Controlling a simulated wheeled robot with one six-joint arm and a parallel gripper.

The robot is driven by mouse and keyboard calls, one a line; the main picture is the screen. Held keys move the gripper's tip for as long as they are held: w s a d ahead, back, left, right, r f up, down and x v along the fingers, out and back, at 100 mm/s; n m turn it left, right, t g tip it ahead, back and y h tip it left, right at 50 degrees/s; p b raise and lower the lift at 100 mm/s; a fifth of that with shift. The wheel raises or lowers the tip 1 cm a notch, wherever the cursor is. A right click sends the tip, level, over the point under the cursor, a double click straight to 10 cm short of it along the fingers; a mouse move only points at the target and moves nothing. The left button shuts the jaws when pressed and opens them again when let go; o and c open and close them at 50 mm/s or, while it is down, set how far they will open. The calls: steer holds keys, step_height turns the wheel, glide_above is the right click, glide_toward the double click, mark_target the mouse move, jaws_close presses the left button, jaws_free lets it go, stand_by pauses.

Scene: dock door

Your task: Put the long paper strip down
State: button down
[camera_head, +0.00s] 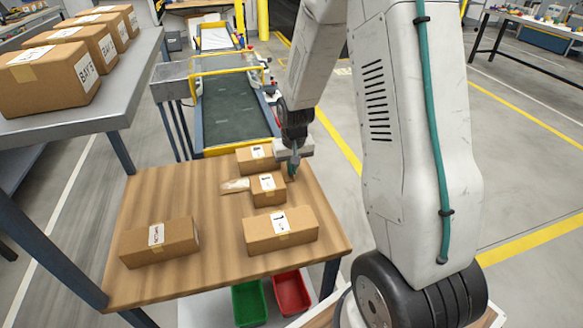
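A pale strip-like piece (236,185), which looks like the long paper strip, shows at table height just left of a small labelled box (268,189). Its right end is hidden behind that box, so I cannot tell how far it reaches or whether it touches my gripper. My gripper (292,171) points down over the right side of the wooden table (205,205), just behind and right of the small box. Its fingertips are small and partly blurred. I cannot tell whether they are open or shut, or hold the strip.
More boxes stand on the table: one behind (258,158), one at front right (281,232), one at front left (160,242). A conveyor (230,112) lies beyond. Green (249,303) and red (291,294) bins sit below the front edge. The table's left middle is clear.

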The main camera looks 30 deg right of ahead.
steer(key=shift+f, duration=0.15)
steer(key=c, duration=1.7)
jaws_free()
